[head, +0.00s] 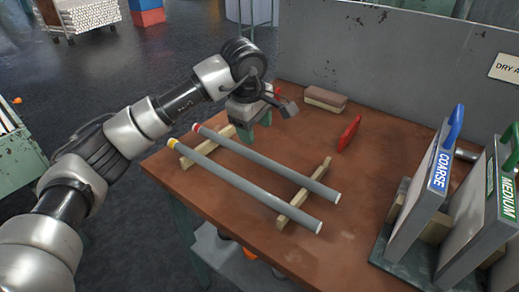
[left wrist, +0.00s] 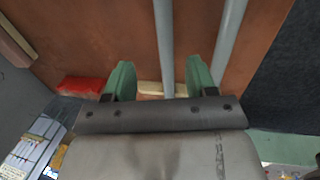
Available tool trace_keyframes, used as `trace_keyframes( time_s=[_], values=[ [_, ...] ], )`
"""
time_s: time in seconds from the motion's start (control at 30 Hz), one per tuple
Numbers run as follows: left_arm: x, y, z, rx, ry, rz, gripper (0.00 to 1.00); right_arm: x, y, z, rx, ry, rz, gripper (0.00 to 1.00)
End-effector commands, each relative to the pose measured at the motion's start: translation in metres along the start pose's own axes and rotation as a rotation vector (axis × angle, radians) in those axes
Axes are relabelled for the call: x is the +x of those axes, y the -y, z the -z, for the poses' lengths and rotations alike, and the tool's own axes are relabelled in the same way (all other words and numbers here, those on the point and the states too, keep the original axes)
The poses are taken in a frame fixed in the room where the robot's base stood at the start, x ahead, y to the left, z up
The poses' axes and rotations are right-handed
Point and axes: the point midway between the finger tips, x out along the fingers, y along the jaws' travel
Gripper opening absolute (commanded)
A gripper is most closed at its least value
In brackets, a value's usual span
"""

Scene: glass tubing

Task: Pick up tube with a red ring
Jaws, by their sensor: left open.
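The grey tube with a red ring (head: 268,165) lies on two wooden rests, its ringed end toward the upper left in the head view. A parallel tube with a yellow ring (head: 245,185) lies beside it on the near side. My left gripper (head: 256,126) is open and empty, above the table beyond the red-ringed end. In the left wrist view, its green fingers (left wrist: 160,78) point along the tubes. The red-ringed tube (left wrist: 165,45) shows between the fingers, and the other tube (left wrist: 229,40) is to the right. No ring shows there. My right gripper is out of view.
A wooden rest (head: 304,196) supports the tubes' right ends. Upright boards marked COARSE (head: 422,185) and MEDIUM (head: 478,205) stand at the right. The tabletop's middle is clear.

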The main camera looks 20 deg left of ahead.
Motion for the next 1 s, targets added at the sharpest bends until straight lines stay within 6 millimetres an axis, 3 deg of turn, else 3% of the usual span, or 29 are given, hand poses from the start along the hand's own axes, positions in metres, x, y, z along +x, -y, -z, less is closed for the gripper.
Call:
trace_keyframes(
  time_s=[0.1,0.3,0.7,1.0],
  values=[
    [0.022,0.001,-0.001,0.000,0.002,0.005,0.56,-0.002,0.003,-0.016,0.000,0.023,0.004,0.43],
    [0.042,0.001,-0.001,0.000,0.002,0.002,0.56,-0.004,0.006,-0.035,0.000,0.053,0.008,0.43],
    [0.090,0.004,-0.002,-0.001,0.004,0.001,0.56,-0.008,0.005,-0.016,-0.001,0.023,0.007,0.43],
    [0.095,0.004,-0.002,0.001,0.003,0.000,0.56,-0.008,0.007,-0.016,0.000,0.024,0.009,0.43]
  ],
)
